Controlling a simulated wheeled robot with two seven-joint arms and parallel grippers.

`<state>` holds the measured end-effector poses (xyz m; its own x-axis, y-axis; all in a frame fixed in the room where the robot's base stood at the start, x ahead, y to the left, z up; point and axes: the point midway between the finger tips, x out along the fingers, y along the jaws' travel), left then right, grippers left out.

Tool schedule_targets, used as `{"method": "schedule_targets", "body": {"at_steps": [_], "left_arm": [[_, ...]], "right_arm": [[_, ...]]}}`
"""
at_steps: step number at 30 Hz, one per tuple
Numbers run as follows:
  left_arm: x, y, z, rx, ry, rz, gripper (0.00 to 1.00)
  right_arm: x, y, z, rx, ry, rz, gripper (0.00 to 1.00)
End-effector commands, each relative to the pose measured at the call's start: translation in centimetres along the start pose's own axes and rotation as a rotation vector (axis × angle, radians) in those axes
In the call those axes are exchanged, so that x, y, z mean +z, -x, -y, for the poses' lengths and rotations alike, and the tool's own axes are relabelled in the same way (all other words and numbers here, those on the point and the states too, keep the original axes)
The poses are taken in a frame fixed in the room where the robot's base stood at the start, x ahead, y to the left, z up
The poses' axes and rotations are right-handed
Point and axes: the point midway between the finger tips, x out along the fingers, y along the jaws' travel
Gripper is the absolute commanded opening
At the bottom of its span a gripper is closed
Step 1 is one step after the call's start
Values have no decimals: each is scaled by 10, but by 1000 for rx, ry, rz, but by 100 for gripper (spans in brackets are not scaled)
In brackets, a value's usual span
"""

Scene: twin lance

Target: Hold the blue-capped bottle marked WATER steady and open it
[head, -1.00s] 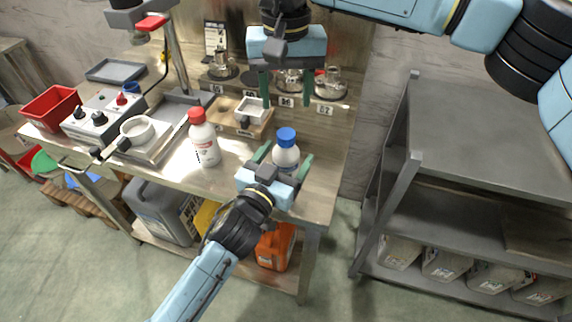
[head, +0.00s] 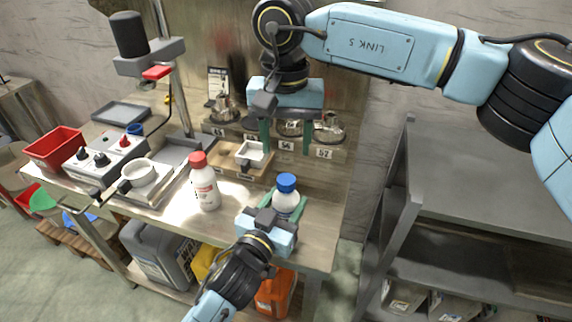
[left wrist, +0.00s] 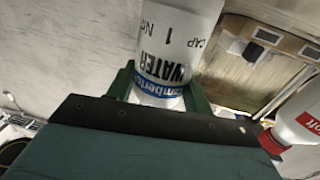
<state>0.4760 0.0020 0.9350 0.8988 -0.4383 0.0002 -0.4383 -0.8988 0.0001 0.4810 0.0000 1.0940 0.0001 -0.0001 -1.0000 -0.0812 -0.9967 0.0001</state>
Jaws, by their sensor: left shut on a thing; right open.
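The bottle (head: 286,203) with a blue cap stands upright near the front right of the bench in the head view. The left wrist view shows its white body (left wrist: 172,50) marked WATER, upside down in that picture. My left gripper (head: 278,212) is shut on the bottle's body from the front, one green finger on each side; the fingers also show in the left wrist view (left wrist: 160,92). The blue cap (head: 286,182) is uncovered. My right gripper (head: 283,148) is open and empty, pointing down, above and behind the cap in the head view.
A red-capped white bottle (head: 204,184) stands to the left. Behind are a wooden holder with a white square dish (head: 250,153) and metal vessels (head: 327,130) by numbered tags. A control box (head: 107,158) and red bin (head: 55,147) are further left. A grey shelf (head: 470,180) stands right.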

Motion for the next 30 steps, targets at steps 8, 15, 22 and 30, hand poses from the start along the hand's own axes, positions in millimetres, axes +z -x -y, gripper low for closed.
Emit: {"method": "schedule_targets", "body": {"at_steps": [8, 15, 22, 30], "left_arm": [[1, 0, 0, 0, -1, 1, 0], [1, 0, 0, 0, -1, 2, 0], [1, 0, 0, 0, -1, 2, 0], [1, 0, 0, 0, -1, 2, 0]], "right_arm": [[0, 0, 0, 0, -504, 1, 52], [0, 0, 1, 0, -966, 0, 52], [1, 0, 1, 0, -1410, 1, 52], [1, 0, 1, 0, -1930, 0, 52]]}}
